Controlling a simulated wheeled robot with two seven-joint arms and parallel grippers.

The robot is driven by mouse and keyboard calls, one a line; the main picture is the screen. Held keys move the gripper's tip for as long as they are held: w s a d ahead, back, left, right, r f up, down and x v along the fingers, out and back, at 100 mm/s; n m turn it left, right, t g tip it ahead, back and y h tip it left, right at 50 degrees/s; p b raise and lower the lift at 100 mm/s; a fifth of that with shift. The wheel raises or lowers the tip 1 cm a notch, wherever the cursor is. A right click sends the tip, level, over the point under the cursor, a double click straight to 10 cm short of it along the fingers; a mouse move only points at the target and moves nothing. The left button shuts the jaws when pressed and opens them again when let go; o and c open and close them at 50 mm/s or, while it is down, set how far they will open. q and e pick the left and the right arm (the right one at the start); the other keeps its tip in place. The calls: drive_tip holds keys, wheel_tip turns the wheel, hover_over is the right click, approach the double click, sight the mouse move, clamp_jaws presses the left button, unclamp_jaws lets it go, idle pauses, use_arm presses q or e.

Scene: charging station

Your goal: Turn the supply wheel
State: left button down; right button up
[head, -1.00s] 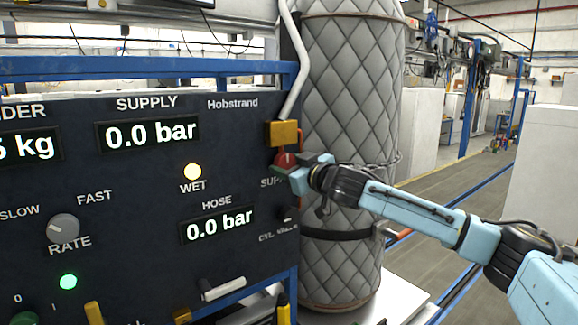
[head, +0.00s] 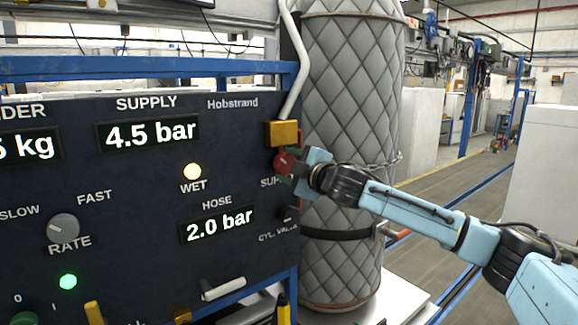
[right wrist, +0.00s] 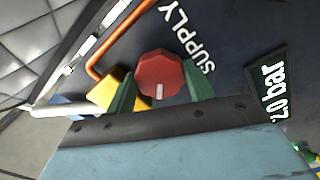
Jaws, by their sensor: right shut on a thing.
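The red supply wheel (head: 282,162) sits at the right edge of the dark panel, below a yellow block. In the right wrist view the wheel (right wrist: 159,72) is a red knob with a white mark, next to the word SUPPLY. My right gripper (head: 291,165) is shut on it, with a green finger on each side. The gripper also shows in the right wrist view (right wrist: 160,84). The SUPPLY display (head: 149,134) reads 4.5 bar and the HOSE display (head: 219,225) reads 2.0 bar. My left gripper is not in view.
The yellow block (head: 282,133) with a white pipe (head: 297,75) is just above the wheel. A quilted grey cylinder (head: 350,100) stands close behind my right gripper. The RATE knob (head: 63,227) is at left. Open floor lies at right.

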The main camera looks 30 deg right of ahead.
drive_tip(key=n, duration=0.4)
drive_tip(key=shift+n, duration=2.2)
drive_tip(key=o, duration=0.8)
drive_tip(key=shift+o, duration=0.9)
drive_tip(key=shift+r, duration=0.1)
drive_tip(key=shift+s, duration=0.1)
